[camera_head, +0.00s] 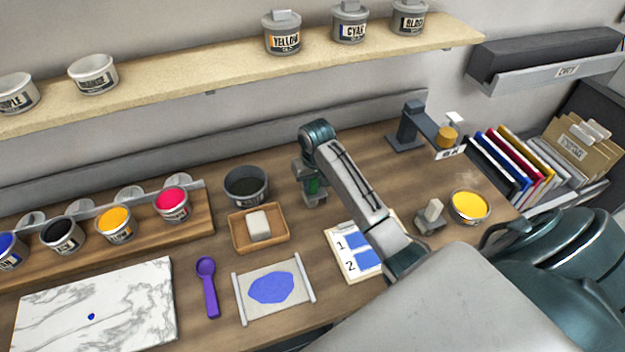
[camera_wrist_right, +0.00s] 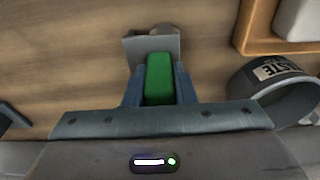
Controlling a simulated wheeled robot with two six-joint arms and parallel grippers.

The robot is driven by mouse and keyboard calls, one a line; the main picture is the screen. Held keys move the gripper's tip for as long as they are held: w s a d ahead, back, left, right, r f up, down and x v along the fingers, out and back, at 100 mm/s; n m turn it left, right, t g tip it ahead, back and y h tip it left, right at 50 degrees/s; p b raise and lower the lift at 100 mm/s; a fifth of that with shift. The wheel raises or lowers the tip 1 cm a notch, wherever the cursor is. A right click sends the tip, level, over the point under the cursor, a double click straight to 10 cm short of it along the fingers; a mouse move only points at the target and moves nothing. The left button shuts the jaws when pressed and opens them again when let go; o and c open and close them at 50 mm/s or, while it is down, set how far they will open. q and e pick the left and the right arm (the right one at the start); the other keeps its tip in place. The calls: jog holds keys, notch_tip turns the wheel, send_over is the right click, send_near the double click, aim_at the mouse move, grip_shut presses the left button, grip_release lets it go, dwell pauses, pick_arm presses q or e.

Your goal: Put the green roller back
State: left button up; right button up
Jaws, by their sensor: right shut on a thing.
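My right gripper (camera_head: 312,192) points down over the table behind the tan tray, just right of the dark pot. It is shut on the green roller (camera_head: 314,186), which is mostly hidden by the gripper in the head view. In the right wrist view the roller's green part (camera_wrist_right: 158,78) sits between the two fingers of my right gripper (camera_wrist_right: 159,88). A grey boxy piece (camera_wrist_right: 138,46) shows just beyond the green part; I cannot tell whether it is a holder or part of the roller. My left gripper is not in view.
The dark pot (camera_head: 246,186) and tan tray (camera_head: 236,248) with a white block stand close by; a waste-labelled pot (camera_wrist_right: 270,88) shows at the right wrist view's right. Ink cups line a wooden rack (camera_head: 140,243). A clipboard (camera_head: 341,238) lies under my right arm.

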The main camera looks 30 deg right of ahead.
jog(key=shift+s+a+f, duration=0.15)
jog(key=shift+s, duration=0.15)
jog(key=shift+s+a+f, duration=0.1)
jog(key=shift+s+f, duration=0.1)
jog(key=shift+f, duration=0.1)
jog(key=o, duration=0.7)
jog(key=shift+f, duration=0.1)
jog(key=shift+o, duration=1.4)
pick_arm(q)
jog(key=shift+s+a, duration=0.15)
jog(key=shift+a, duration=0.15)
pick_arm(e)
jog(key=shift+w, duration=0.1)
jog(key=shift+w, duration=0.1)
